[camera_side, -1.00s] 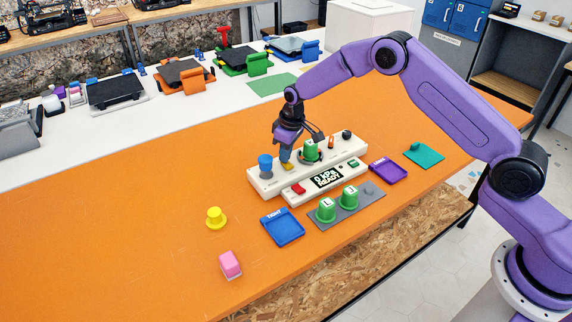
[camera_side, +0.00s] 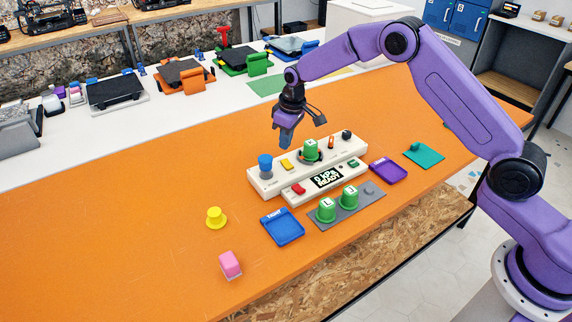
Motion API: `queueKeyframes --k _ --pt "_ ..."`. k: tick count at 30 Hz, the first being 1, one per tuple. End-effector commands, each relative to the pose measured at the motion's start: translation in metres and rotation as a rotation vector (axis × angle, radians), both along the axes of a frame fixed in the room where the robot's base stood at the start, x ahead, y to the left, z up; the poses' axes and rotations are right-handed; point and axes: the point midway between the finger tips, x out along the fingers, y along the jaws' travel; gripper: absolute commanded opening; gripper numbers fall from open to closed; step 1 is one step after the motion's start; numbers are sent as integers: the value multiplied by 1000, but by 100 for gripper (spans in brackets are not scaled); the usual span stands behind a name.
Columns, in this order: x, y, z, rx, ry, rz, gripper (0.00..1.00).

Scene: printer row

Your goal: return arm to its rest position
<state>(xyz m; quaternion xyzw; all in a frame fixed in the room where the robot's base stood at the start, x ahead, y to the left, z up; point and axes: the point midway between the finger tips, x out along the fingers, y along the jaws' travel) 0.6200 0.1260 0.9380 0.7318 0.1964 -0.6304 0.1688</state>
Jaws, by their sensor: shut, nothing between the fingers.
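My gripper (camera_side: 286,140) is shut and empty. It hangs in the air above the back edge of the white control device (camera_side: 262,184), apart from it. My purple arm reaches in from the right, raised and bent. The device carries a blue knob (camera_side: 265,165), a yellow switch (camera_side: 287,164), a green cap (camera_side: 310,149) on a dark ring, a red button (camera_side: 298,189) and a dark display (camera_side: 327,178) with white text.
In front are a blue tray (camera_side: 283,228), a grey holder (camera_side: 322,224) with two green caps, and a purple tray (camera_side: 388,171). A yellow cap (camera_side: 216,217) and a pink block (camera_side: 230,264) stand on the orange table (camera_side: 120,240). A teal mat (camera_side: 424,155) lies right. Printers line the back.

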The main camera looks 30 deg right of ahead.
Motion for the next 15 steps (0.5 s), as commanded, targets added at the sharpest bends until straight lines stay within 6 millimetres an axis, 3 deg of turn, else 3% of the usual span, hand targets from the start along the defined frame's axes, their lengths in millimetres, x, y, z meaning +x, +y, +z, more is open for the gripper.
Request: queueKeyframes --k 6,15 --pt "0 0 15 0 -2 0 0" --pt "0 0 18 0 -1 0 0"
